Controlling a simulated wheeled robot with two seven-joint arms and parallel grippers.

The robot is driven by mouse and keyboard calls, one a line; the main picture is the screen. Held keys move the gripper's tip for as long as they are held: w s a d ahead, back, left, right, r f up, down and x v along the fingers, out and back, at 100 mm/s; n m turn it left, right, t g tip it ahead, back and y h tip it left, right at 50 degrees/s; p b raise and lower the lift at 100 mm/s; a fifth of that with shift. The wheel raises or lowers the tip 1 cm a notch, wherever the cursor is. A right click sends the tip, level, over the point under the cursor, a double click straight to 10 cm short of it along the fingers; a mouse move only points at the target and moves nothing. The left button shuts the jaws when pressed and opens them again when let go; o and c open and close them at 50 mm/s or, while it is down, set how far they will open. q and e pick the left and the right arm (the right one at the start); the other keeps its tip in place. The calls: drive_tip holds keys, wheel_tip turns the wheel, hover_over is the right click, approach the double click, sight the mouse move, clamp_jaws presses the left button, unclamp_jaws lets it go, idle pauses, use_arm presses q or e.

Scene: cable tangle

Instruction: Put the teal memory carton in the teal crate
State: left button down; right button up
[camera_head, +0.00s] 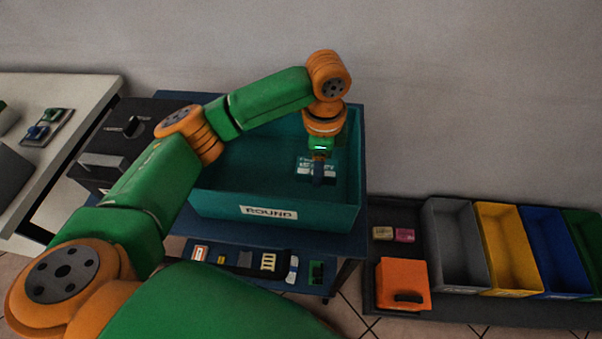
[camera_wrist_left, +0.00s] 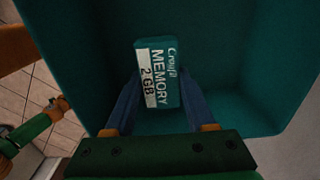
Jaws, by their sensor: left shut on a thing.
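The teal memory carton (camera_wrist_left: 158,75) has a white label reading "MEMORY 2 GB". In the left wrist view it sits between the fingers of my left gripper (camera_wrist_left: 153,100), which is shut on it. In the head view the carton (camera_head: 305,168) shows partly behind my left gripper (camera_head: 319,176), within the outline of the teal crate (camera_head: 270,203). The crate carries a label reading "ROUND", and its wall (camera_wrist_left: 268,60) fills much of the left wrist view. I cannot tell whether the carton touches the crate floor. My right gripper is not in view.
The crate stands on a blue table (camera_head: 350,240) with several small items along a lower front shelf. On the right are grey (camera_head: 458,245), yellow (camera_head: 508,248), blue (camera_head: 555,250) and green bins, and an orange box (camera_head: 403,283). A black box (camera_head: 105,168) stands left.

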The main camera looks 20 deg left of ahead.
sight(316, 190)
use_arm(q)
wheel_tip(316, 190, down, 6)
drive_tip(key=shift+c, duration=1.2)
unclamp_jaws()
drive_tip(key=shift+f, duration=0.1)
wheel_tip(316, 190, up, 12)
drive_tip(key=shift+r, duration=0.15)
